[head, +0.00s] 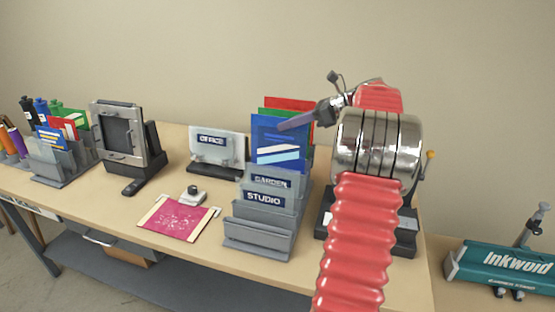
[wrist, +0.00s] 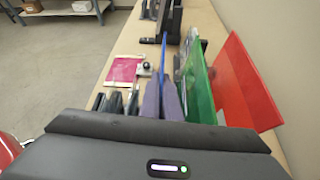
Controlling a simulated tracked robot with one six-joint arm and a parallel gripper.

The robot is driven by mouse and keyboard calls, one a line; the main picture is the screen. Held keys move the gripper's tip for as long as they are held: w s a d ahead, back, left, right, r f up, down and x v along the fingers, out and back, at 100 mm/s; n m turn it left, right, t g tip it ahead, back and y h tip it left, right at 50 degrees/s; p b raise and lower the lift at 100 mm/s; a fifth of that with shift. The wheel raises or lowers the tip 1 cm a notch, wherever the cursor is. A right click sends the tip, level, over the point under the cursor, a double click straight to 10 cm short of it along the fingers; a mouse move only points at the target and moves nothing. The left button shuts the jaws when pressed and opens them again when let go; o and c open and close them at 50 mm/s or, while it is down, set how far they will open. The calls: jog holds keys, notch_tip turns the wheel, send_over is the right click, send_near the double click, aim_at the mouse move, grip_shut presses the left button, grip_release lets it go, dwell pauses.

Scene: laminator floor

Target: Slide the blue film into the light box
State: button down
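The blue film (head: 279,150) stands upright in the grey stepped rack (head: 258,239), in front of green and red sheets. My gripper (head: 297,122) reaches in from the right at its upper part. In the wrist view, my two dark purple fingers (wrist: 163,100) lie on either side of the film's blue edge (wrist: 163,52), with no clear gap. No sign marks the light box by name. A pale frosted panel labelled OFFICE (head: 217,147) stands on a black base left of the rack. Further left is a grey frame with a dark window (head: 118,135).
Rack labels read GARDEN and STUDIO. A magenta sheet (head: 177,219) lies flat near a small knobbed device (head: 194,194). The green sheet (wrist: 197,85) and red sheet (wrist: 242,85) are close right of my fingers. Bottles and another rack (head: 60,168) stand far left.

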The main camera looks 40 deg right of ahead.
notch_tip(320, 180, up, 9)
jog(key=shift+w+d, duration=0.25)
jog(key=shift+d, duration=0.1)
dwell(0.8)
jog(key=shift+r, duration=0.1)
